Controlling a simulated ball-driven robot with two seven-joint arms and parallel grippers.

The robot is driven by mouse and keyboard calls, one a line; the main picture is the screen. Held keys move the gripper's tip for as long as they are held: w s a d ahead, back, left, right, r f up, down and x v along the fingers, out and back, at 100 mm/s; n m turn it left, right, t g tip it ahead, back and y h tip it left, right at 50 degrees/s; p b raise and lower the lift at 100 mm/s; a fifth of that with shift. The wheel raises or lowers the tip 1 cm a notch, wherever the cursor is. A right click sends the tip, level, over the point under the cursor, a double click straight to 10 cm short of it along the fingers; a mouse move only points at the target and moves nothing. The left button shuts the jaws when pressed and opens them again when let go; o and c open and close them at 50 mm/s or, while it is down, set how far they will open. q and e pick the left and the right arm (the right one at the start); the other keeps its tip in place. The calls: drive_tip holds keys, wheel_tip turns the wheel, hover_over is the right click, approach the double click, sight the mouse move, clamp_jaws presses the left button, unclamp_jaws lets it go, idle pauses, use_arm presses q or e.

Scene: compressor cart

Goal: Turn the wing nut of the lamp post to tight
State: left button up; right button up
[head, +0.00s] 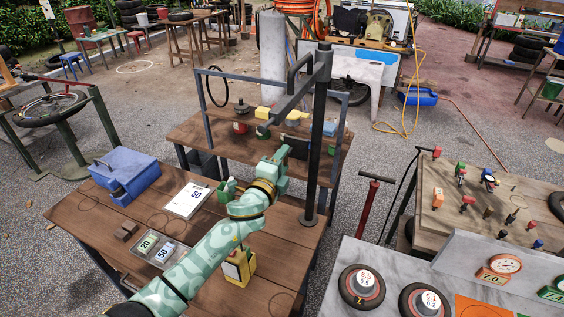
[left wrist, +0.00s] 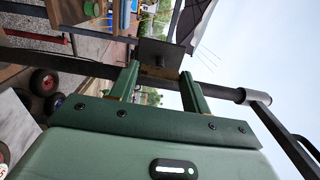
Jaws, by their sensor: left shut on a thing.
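The lamp post (head: 315,165) is a dark upright pole on the near wooden table, with a slanting arm (head: 294,100) at its top. My left gripper (head: 292,146) reaches the post from its left side at mid height. In the left wrist view the two green fingers of my left gripper (left wrist: 160,74) close on a brass-coloured piece, the wing nut (left wrist: 158,72), in front of a dark square block (left wrist: 161,54) on the post. The fingers hide most of the nut, and its turn angle cannot be told. My right gripper is not in view.
The near table (head: 95,213) carries a blue toolbox (head: 125,172), a white card (head: 188,200), a tray (head: 150,250) and a yellow block (head: 239,270). A second wooden table (head: 190,133) stands behind. A grey bench (head: 385,262) with wheels is at right.

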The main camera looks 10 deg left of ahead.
use_arm(q)
drive_tip(key=o, duration=1)
drive_tip(key=shift+s, duration=0.1)
drive_tip(key=s+a, duration=0.3)
drive_tip(key=s, duration=1.3)
drive_tip(key=shift+p, duration=0.45)
